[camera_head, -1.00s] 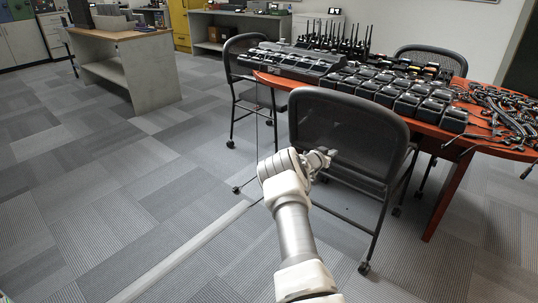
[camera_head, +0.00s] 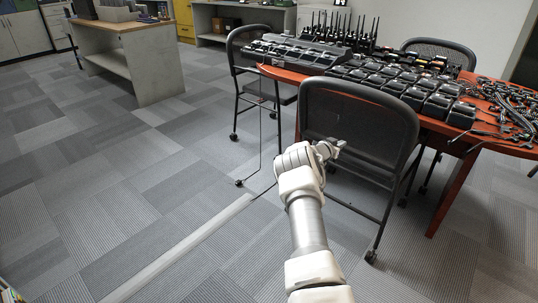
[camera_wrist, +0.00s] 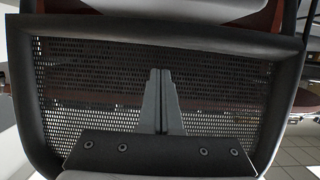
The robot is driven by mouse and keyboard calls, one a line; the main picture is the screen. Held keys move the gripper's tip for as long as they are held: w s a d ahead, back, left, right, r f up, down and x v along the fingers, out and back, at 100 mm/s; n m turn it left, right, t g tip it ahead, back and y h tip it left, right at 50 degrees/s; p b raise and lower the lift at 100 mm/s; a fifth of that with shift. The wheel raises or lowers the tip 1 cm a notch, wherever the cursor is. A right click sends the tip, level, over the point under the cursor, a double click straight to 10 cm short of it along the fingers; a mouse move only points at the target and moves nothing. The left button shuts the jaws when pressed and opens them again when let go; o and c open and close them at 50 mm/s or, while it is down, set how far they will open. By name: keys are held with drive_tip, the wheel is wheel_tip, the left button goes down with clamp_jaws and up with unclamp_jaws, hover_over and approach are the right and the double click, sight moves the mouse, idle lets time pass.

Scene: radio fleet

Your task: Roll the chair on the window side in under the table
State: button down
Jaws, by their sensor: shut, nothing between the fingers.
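The near chair (camera_head: 358,122) has a black mesh back and thin dark legs on casters. It stands at the near side of the red-brown table (camera_head: 285,76), its back towards me; the table edge is behind the backrest. My gripper (camera_head: 335,147) is shut and empty, in front of the lower part of the backrest. In the wrist view the shut fingers (camera_wrist: 158,72) point at the mesh back (camera_wrist: 90,80), which fills most of the picture. I cannot tell whether they touch it. No window shows, so I cannot tell which side is the window side.
A second chair (camera_head: 247,50) stands at the table's left end, and another (camera_head: 440,48) on the far side. Radios in chargers (camera_head: 400,88) and tangled cables (camera_head: 508,105) cover the tabletop. A pale floor strip (camera_head: 185,245) runs at lower left. Carpet at left is open.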

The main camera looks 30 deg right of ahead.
drive_tip(key=shift+s+a+p, duration=0.35)
drive_tip(key=shift+a+p, duration=0.1)
drive_tip(key=shift+a, duration=0.45)
drive_tip(key=shift+s+a+p, duration=0.3)
drive_tip(key=shift+a+p, duration=0.2)
drive_tip(key=shift+a, duration=0.4)
drive_tip(key=shift+s+a+p, duration=0.35)
drive_tip(key=shift+a+p, duration=0.1)
drive_tip(key=shift+a, duration=0.45)
